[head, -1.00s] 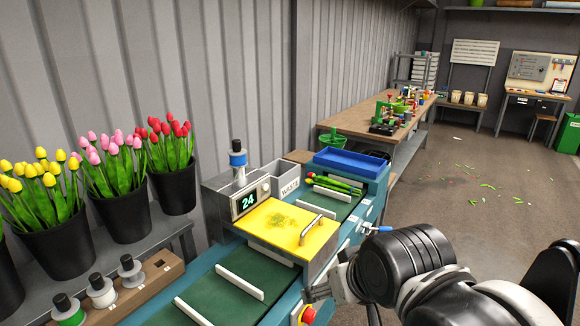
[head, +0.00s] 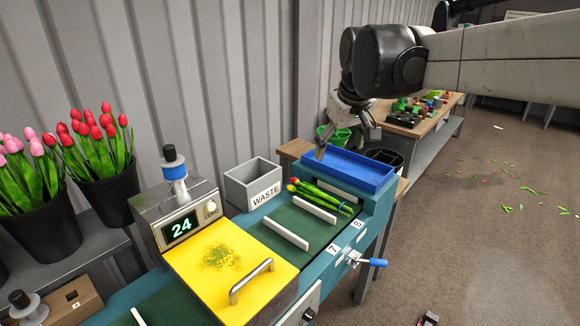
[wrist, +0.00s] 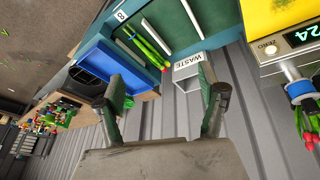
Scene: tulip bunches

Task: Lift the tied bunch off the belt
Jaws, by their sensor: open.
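The tied bunch (head: 322,194) lies flat on the green belt (head: 268,222) near its far end, between white slats. Its red and yellow heads point left and its green stems point right, with a small blue tie near the stem end. In the wrist view the bunch (wrist: 150,50) shows beyond the fingers, toward the top. My gripper (head: 346,142) hangs above and behind the bunch, near the blue tray, apart from the bunch. In the wrist view my gripper (wrist: 160,88) has its two fingers wide apart with nothing between them.
A blue tray (head: 350,172) stands at the belt's far end. A grey WASTE bin (head: 252,184) is left of the bunch. The yellow-covered scale unit (head: 225,255) with a metal handle stands nearer. A blue-handled lever (head: 375,262) sticks out at the belt's right side.

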